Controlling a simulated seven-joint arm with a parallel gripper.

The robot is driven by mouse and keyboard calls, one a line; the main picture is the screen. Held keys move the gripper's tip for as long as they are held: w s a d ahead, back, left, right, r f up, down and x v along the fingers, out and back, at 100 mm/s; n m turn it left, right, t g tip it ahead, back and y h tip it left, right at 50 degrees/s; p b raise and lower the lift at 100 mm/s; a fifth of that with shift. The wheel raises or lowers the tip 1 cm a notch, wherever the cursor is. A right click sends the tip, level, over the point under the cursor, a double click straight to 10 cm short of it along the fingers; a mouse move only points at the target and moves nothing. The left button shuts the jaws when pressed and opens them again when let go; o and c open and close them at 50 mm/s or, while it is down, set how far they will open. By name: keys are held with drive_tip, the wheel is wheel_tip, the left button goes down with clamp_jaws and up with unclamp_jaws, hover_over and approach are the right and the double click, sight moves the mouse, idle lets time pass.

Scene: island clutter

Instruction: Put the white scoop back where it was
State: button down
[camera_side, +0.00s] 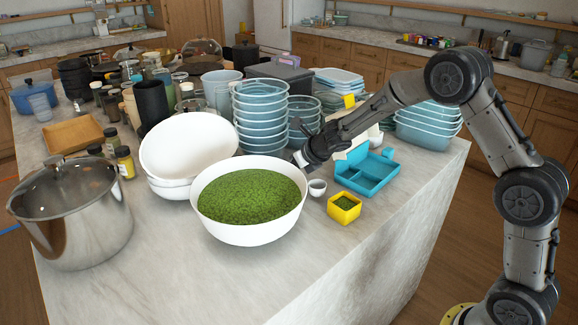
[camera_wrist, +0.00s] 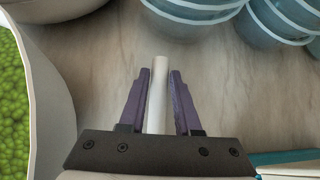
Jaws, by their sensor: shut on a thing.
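My gripper (camera_side: 306,156) is low over the counter, just right of the white bowl of green peas (camera_side: 255,205). In the wrist view my gripper (camera_wrist: 160,76) has its purple fingers on either side of a white rod (camera_wrist: 158,100), which looks like the handle of the white scoop. The rod's end sticks out past the fingertips; its other end is hidden by the gripper. In the side view a small white cup (camera_side: 317,188) shows just below the gripper; I cannot tell whether it is part of the scoop. A yellow box (camera_side: 344,208) with green contents stands right of it.
Stacked blue-tinted tubs (camera_side: 260,115) stand behind the gripper. White bowls (camera_side: 187,150) and a steel pot (camera_side: 72,215) are at left. The front counter is clear.

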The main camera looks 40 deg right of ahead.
drive_tip(key=shift+f, duration=0.55)
drive_tip(key=shift+f, duration=0.15)
drive_tip(key=c, duration=0.6)
unclamp_jaws()
drive_tip(key=shift+s+r, duration=0.25)
drive_tip(key=shift+r, duration=0.15)
drive_tip(key=shift+v, duration=3.45)
